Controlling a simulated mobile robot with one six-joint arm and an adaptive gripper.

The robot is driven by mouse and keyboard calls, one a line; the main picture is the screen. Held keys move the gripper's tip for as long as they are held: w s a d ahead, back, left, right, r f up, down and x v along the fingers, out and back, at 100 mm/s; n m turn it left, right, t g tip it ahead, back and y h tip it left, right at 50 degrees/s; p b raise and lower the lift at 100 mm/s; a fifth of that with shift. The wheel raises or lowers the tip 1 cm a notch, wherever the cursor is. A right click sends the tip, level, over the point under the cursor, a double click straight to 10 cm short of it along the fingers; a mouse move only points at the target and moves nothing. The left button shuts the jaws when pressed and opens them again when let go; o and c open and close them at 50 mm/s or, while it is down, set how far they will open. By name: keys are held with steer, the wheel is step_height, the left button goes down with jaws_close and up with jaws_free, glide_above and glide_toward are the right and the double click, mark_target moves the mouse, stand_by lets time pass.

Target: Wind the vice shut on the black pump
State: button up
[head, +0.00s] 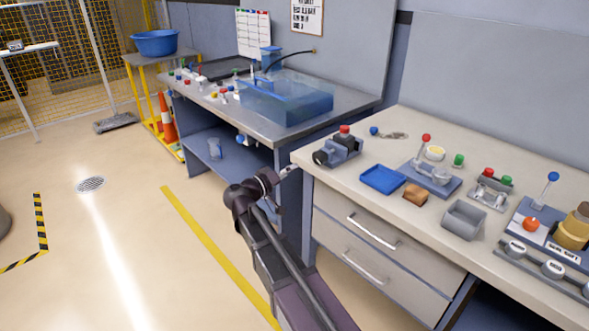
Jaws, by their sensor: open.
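A blue-grey vice-like fixture (343,148) sits at the near left corner of the beige workbench. A dark rounded part (321,157) shows at its left end, and a red knob (345,129) stands on top. I cannot tell whether the dark part is the black pump or part of the vice, nor how wide the jaws stand. My gripper (293,170) is open just left of the bench corner, short of the fixture and apart from it. Its fingers are small in this view and look empty.
On the bench are a blue tray (382,180), a brown block (415,194), a grey open box (464,220) and a red-knobbed lever fixture (431,177). A clear blue tank (286,101) stands on the metal bench behind. Open floor lies left of my arm.

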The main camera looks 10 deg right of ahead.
mark_target(317, 159)
stand_by(0.5)
steer(key=n, duration=0.6)
steer(key=s+n, duration=0.1)
steer(key=n, duration=0.5)
steer(key=a+n, duration=0.1)
steer(key=n, duration=0.5)
steer(key=shift+s, duration=0.2)
steer(key=shift+d, duration=0.1)
steer(key=shift+x, duration=6.8)
steer(key=shift+f, duration=0.1)
steer(key=shift+c, duration=0.2)
steer(key=c, duration=1.1)
